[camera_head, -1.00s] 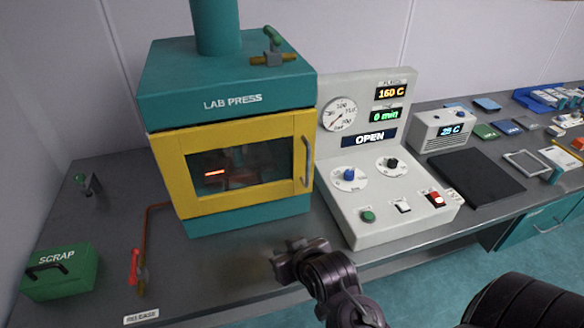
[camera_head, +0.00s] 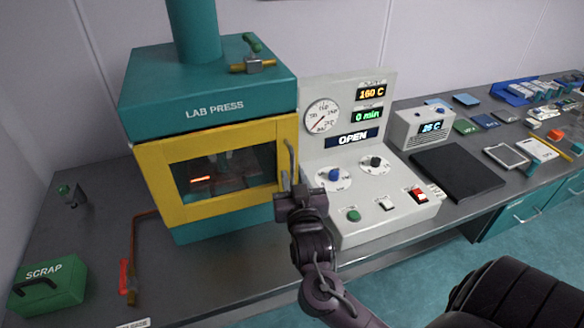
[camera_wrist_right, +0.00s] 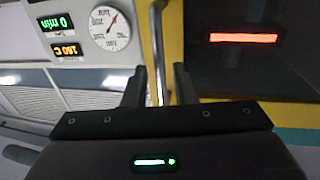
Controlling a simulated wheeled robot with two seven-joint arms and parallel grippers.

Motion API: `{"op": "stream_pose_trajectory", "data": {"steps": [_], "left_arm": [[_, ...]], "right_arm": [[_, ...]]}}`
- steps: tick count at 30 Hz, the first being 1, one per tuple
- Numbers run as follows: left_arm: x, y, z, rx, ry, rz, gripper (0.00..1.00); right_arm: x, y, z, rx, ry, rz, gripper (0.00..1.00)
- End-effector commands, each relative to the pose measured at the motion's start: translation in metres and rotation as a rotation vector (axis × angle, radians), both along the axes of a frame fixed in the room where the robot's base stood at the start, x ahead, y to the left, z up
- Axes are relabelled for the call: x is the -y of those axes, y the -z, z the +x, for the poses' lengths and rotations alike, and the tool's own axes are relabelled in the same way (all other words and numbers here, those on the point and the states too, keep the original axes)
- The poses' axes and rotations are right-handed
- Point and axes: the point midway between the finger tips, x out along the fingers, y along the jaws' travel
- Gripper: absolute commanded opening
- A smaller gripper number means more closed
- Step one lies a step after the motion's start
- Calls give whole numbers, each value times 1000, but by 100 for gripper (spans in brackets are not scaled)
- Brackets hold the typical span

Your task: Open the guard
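The guard (camera_head: 222,127) is a yellow-framed door with a window on the front of the teal lab press (camera_head: 215,85). It looks shut. Its grey vertical handle (camera_head: 289,158) is on the right side of the frame, the lower end hidden by my right gripper (camera_head: 300,192). In the right wrist view, the two fingers of the right gripper (camera_wrist_right: 159,88) are apart, with the handle (camera_wrist_right: 157,45) showing between them. I cannot tell whether they touch it. The yellow frame (camera_wrist_right: 174,45) is just behind. My left gripper is not in view.
A control panel (camera_head: 345,220) with a gauge, dials and an "OPEN" display stands close to the right of the press. A red release lever (camera_head: 125,277) and a green scrap box (camera_head: 48,284) are at the left. A black plate (camera_head: 456,172) lies farther right.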

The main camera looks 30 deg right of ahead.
Motion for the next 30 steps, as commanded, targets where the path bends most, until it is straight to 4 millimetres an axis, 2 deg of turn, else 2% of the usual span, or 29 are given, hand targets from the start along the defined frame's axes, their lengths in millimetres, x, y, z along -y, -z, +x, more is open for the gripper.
{"op": "stream_pose_trajectory", "data": {"steps": [6,15,16,21,30], "left_arm": [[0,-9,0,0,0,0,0],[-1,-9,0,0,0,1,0],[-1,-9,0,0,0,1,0],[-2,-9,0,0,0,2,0],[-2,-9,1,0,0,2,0]], "right_arm": [[9,-1,21,0,-1,-1,25],[11,1,24,-2,-2,1,25],[11,1,24,-2,-2,1,24],[11,1,24,-2,-2,1,1],[11,1,24,-2,-2,1,0]]}}
